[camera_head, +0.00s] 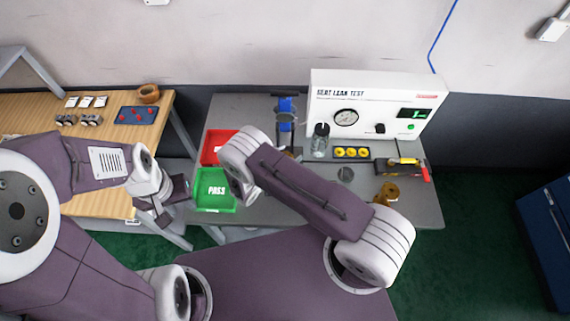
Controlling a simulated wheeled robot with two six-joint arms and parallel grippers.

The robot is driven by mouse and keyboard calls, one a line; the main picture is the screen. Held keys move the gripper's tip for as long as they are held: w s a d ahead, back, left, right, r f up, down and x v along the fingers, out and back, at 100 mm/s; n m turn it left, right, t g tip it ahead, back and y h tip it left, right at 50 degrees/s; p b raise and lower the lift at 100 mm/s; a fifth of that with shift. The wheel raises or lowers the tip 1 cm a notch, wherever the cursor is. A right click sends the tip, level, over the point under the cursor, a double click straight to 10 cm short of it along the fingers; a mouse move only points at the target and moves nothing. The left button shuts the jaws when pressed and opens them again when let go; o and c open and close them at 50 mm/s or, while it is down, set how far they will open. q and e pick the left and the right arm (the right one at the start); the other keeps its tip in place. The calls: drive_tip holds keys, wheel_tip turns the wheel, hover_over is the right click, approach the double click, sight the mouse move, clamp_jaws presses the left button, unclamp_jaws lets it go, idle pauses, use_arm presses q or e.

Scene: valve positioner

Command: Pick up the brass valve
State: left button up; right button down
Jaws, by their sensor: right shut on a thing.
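A brass-coloured part (388,193), which looks like the brass valve, stands on the right front of the grey bench, apart from both grippers. My right arm reaches across the bench from the lower right. Its wrist (240,165) is over the trays, and its fingers are hidden behind the arm. A small brownish bit (293,153) shows beside that forearm, too covered to name. My left gripper (166,200) is at the left, between the wooden table and the green tray; its finger gap is unclear.
The grey bench (420,205) holds a red tray (214,145), a green PASS tray (214,190), a blue-topped fixture (285,110), the white seat leak tester (365,100), a yellow-capped strip (352,153) and a red-handled tool (408,165). A wooden table (95,110) stands left.

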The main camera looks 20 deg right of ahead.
drive_tip(key=shift+r, duration=0.15)
drive_tip(key=shift+r, duration=0.6)
drive_tip(key=r, duration=0.2)
drive_tip(key=b, duration=0.1)
drive_tip(key=shift+s+d+r, duration=0.1)
drive_tip(key=shift+d+r, duration=0.15)
drive_tip(key=shift+r, duration=0.15)
drive_tip(key=s+d+r+b, duration=0.2)
drive_tip(key=s+d+r, duration=0.4)
drive_tip(key=d, duration=0.3)
drive_tip(key=shift+s+d+r, duration=0.15)
drive_tip(key=shift+s+r, duration=0.05)
drive_tip(key=shift+r, duration=0.2)
drive_tip(key=shift+f, duration=0.1)
